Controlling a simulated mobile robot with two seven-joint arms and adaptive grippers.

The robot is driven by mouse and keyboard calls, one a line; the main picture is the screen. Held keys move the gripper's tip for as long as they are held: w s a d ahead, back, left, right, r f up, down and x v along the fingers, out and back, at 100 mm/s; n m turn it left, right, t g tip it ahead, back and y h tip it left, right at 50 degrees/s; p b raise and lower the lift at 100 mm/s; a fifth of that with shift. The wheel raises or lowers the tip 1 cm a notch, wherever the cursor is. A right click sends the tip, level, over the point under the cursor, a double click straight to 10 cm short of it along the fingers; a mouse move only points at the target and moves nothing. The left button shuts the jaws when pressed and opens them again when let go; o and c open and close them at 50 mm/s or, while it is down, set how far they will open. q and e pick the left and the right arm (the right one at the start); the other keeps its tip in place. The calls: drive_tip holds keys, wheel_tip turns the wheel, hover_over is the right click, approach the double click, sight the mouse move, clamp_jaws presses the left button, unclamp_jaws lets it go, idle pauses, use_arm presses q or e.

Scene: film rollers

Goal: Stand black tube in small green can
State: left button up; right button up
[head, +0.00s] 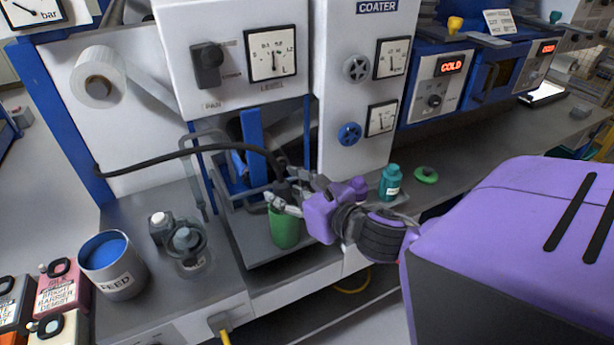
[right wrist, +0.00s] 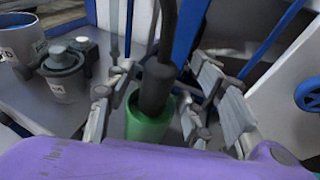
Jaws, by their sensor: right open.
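The small green can (head: 284,228) stands upright on the grey ledge under the coater machine. The black tube (head: 205,149) arches in from the left and comes down at the can. In the right wrist view, the thick dark end of the tube (right wrist: 156,88) points down into the mouth of the green can (right wrist: 148,128), tilted a little; how deep it reaches is hidden. My right gripper (head: 284,196) is open at the can's top. Its fingers stand on either side of the tube end in the right wrist view, apart from it. My left gripper is not in view.
A teal bottle (head: 391,182) and a green disc (head: 426,175) are on the counter right of my wrist. A blue-filled FEED pot (head: 113,265) and a lidded grey jar (head: 190,250) stand to the left. The coater's front (head: 358,90) rises close behind.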

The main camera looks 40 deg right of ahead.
drive_tip(key=v, duration=1)
drive_tip(key=shift+r, duration=0.1)
